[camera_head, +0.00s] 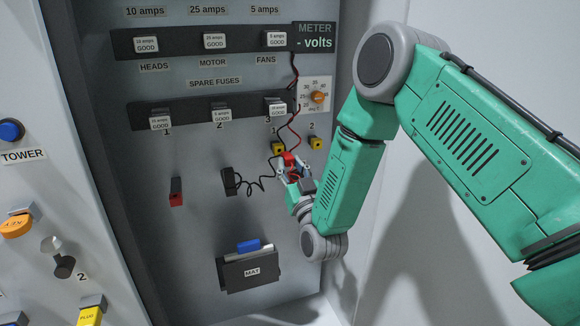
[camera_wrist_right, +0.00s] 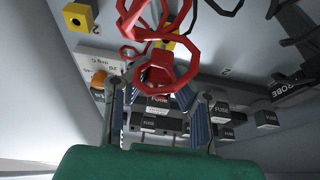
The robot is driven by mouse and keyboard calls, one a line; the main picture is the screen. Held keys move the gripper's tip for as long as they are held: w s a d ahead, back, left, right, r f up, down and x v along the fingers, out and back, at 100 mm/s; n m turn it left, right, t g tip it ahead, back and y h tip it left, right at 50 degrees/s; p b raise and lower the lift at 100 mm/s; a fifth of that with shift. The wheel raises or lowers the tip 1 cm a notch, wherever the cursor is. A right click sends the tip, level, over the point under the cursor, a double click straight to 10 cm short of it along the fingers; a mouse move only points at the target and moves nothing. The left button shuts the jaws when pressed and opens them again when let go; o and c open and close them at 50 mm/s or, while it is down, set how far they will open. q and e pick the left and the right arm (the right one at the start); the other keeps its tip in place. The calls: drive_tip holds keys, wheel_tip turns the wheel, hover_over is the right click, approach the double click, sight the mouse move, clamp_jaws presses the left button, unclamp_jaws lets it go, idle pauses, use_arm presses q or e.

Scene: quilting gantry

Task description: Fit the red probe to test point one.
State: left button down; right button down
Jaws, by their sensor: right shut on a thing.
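The red probe (camera_head: 288,159) is in my right gripper (camera_head: 292,172), just below test point one, a yellow block (camera_head: 278,148) marked 1. I cannot tell whether the probe touches it. In the right wrist view the fingers (camera_wrist_right: 165,105) are shut on the red probe (camera_wrist_right: 160,74), whose looped red cord partly hides a yellow block (camera_wrist_right: 168,42) behind. Test point two (camera_head: 315,143) is at the right, with nothing in it. The meter (camera_head: 314,36) reads "- volts". My left gripper is out of view.
A black probe (camera_head: 229,182) with a curly black cord sits left of my gripper. An orange dial (camera_head: 318,97) is above the test points. A red-and-black fitting (camera_head: 176,192) and a MAT holder (camera_head: 252,272) are lower. Fuses (camera_head: 221,114) line the panel above.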

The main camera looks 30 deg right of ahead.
drive_tip(key=shift+a+r, duration=0.1)
drive_tip(key=shift+a, duration=0.1)
idle(0.7)
drive_tip(key=shift+w+d, duration=0.15)
drive_tip(key=shift+w, duration=0.45)
drive_tip(key=shift+w+d, duration=0.15)
drive_tip(key=shift+w, duration=0.45)
drive_tip(key=shift+w, duration=0.1)
drive_tip(key=c, duration=1.3)
unclamp_jaws()
